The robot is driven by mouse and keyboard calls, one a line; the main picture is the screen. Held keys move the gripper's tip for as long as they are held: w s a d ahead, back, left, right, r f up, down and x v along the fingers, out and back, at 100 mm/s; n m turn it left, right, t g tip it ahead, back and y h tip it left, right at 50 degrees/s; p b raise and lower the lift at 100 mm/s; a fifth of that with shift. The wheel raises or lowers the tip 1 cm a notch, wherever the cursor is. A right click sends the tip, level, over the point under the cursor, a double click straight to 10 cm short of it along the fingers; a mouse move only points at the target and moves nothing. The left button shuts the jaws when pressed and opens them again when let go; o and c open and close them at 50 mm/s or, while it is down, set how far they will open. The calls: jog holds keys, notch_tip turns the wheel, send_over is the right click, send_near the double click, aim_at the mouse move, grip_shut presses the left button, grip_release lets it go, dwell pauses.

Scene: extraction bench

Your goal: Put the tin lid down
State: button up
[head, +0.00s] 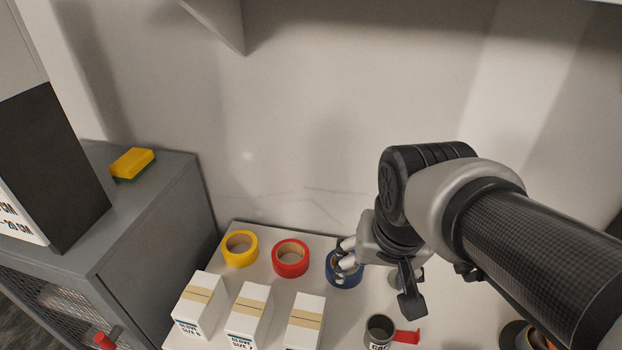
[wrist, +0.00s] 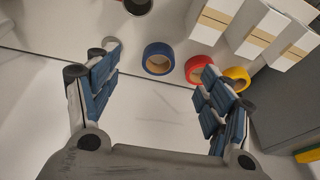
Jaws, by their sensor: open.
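In the head view my gripper (head: 376,278) hangs over the bench, one finger in front of the blue tape roll (head: 345,280).
Red (head: 290,258) and yellow (head: 240,248) tape rolls stand left of the blue one. Several glove boxes (head: 248,316) line the front. A dark cup (head: 380,332) with a red handle is at front right. A grey cabinet (head: 150,225) with a sponge (head: 132,163) stands left.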

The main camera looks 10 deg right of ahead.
jog(key=s+a+n+t, duration=0.1)
jog(key=s+a+n, duration=0.3)
jog(key=s, duration=0.3)
jog(key=shift+y, duration=0.3)
jog(key=shift+r, duration=0.1)
dwell(0.7)
